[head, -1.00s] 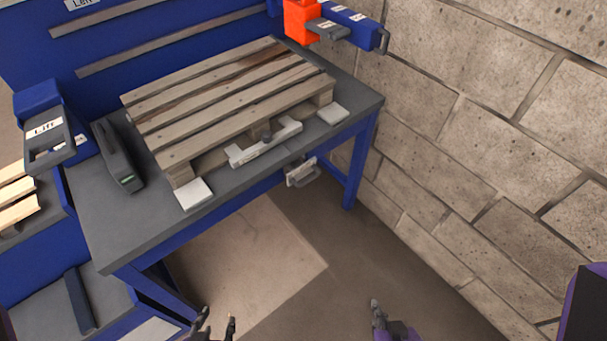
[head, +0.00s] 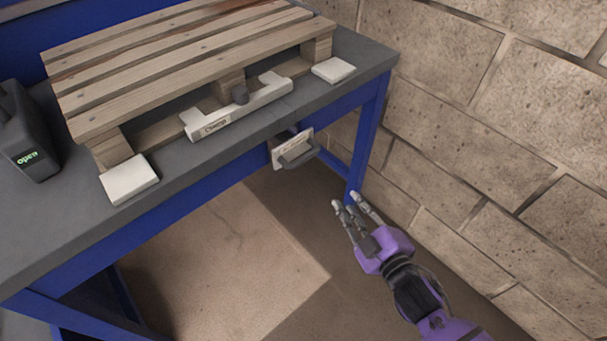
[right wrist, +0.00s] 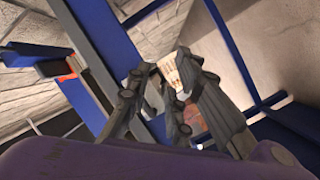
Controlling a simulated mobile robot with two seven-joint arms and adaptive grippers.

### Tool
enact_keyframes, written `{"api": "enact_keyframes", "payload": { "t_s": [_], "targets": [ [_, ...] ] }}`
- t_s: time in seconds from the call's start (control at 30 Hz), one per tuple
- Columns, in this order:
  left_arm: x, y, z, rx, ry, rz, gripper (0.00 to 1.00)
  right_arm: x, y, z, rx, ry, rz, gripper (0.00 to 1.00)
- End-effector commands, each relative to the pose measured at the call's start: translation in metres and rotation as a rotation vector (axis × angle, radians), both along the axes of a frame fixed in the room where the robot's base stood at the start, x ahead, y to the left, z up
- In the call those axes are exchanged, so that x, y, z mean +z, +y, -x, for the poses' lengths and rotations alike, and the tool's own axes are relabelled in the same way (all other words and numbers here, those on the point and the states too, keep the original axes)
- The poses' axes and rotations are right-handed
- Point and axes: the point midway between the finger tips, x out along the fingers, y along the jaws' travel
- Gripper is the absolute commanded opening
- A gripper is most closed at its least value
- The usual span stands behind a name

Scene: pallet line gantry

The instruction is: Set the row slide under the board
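A pale labelled plate with a dark handle (head: 295,150) is mounted under the front edge of the bench, below the board; it looks like the row slide, but its label is too small to read. The wooden slatted board (head: 180,65) lies on the grey bench top (head: 70,225). My right gripper (head: 350,205) is in front of the bench, below and right of the handle and apart from it. Its fingers are spread and empty; they also show in the right wrist view (right wrist: 165,78). My left gripper is out of view.
A white bar marked "Clamp" (head: 235,108) with a dark knob lies at the board's front edge, between white pads (head: 130,179) and (head: 333,70). A dark device (head: 25,135) showing green "open" stands left. A block wall (head: 480,130) bounds the right. Floor space in front is clear.

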Motion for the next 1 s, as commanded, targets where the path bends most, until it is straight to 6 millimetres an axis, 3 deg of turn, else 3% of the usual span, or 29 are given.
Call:
{"api": "enact_keyframes", "payload": {
  "t_s": [0.03, 0.17, 0.33, 0.47, 0.8, 1.0],
  "targets": [
    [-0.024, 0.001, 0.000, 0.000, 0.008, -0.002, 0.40, -0.003, 0.009, -0.022, 0.055, -0.099, 0.078, 0.20],
    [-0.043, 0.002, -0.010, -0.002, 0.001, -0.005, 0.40, 0.026, 0.034, -0.053, 0.183, -0.365, 0.294, 0.20],
    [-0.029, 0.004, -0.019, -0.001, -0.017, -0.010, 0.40, 0.056, 0.057, -0.038, 0.294, -0.594, 0.520, 0.20],
    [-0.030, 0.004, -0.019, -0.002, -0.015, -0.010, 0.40, 0.060, 0.065, -0.042, 0.301, -0.622, 0.546, 0.20],
    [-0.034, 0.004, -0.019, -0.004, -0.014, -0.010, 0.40, 0.068, 0.094, -0.084, 0.298, -0.617, 0.542, 0.20],
    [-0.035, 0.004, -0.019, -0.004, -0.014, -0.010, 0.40, 0.071, 0.104, -0.096, 0.299, -0.615, 0.541, 0.20]
  ]
}}
